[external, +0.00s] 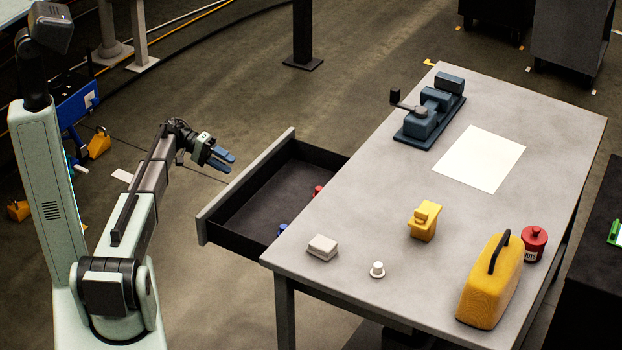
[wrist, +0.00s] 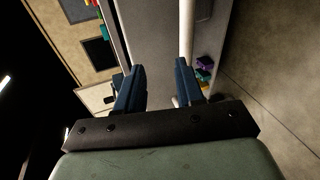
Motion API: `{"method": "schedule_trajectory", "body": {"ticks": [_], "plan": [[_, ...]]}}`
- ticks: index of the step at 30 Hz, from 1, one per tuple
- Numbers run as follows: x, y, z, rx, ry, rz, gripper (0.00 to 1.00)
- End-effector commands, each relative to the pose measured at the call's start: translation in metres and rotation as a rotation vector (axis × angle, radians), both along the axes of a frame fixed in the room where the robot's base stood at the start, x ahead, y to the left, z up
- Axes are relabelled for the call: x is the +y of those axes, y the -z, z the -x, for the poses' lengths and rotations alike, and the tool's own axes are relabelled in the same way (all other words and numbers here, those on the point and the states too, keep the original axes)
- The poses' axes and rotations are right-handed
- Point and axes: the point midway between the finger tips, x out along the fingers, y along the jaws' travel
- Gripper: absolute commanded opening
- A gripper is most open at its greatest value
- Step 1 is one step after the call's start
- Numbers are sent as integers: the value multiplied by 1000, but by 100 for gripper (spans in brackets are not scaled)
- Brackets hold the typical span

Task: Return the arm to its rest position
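My gripper (external: 224,161) is in the air to the left of the open drawer (external: 240,190) in the external view, apart from the drawer and the table. In the wrist view, the two blue fingers of my gripper (wrist: 158,90) stand well apart with nothing between them. My arm is bent, with its forearm raised and the gripper pointing right in the external view.
The grey table (external: 360,210) carries a blue vise-like device (external: 425,120), a white sheet (external: 480,158), a small yellow object (external: 425,220), a yellow case (external: 490,285), a red can (external: 534,243), a pale block (external: 322,247) and a white knob (external: 377,269). The drawer holds red and blue items.

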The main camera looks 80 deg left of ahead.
Motion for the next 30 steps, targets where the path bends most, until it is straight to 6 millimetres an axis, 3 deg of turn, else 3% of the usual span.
{"method": "schedule_trajectory", "body": {"ticks": [4, 7, 14, 20, 23, 30], "plan": [[21, 21, 0, 118, -94, -53, 37], [27, 39, 4, 190, -139, -91, 37], [-11, 87, 16, 267, -92, -131, 37], [-60, 129, 30, 316, -2, -155, 37], [-96, 156, 42, 347, 66, -168, 37], [-208, 225, 88, 427, 298, -197, 37]]}}
